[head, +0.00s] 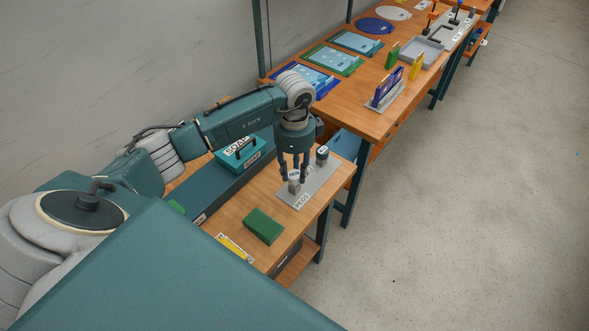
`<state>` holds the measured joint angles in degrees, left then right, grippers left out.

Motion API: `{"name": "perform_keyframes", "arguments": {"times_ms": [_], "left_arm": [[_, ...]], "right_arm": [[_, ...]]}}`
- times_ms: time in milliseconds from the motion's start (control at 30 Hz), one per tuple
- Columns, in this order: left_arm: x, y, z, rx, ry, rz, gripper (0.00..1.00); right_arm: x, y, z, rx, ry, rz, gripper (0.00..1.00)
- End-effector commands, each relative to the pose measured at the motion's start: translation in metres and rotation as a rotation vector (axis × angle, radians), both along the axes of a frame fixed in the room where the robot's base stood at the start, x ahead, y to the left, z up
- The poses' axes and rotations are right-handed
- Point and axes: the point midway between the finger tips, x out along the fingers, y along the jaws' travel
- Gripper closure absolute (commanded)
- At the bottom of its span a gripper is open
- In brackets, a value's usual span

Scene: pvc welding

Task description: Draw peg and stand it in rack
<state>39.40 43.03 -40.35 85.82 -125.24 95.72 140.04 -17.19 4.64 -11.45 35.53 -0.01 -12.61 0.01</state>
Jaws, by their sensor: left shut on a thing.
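My left gripper (293,178) points straight down over a grey base plate (316,186) on the near table. Its fingers are shut on a small grey peg (294,187), whose white label shows between them. The peg is upright above the near part of the plate; I cannot tell whether it still sits in a hole. A white label reading "PEGS" lies on the plate's near end. I cannot make out which part is the rack. My right gripper is not in view.
A green block (263,226) and a yellow-and-white strip (234,246) lie nearer on the table. A teal soap box (240,158) stands left behind the gripper. A farther table holds boards, a holder with blue panels (385,90) and a grey tray (419,53).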

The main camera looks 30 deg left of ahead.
Motion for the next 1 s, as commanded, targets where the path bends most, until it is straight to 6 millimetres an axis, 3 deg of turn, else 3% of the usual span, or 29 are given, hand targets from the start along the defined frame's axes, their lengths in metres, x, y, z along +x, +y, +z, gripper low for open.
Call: {"name": "perform_keyframes", "arguments": {"times_ms": [667,700,800,1000], "left_arm": [[0.0,0.0,-0.018,0.0,0.0,0.0,1.0],[0.0,0.0,-0.017,0.0,0.0,0.0,0.65],[0.0,0.0,-0.017,0.0,0.0,0.0,0.47],[0.0,0.0,-0.017,0.0,0.0,0.0,0.47]], "right_arm": [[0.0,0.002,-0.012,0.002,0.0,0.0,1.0],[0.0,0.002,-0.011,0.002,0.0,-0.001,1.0],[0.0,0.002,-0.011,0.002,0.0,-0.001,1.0],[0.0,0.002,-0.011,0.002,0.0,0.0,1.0]]}}
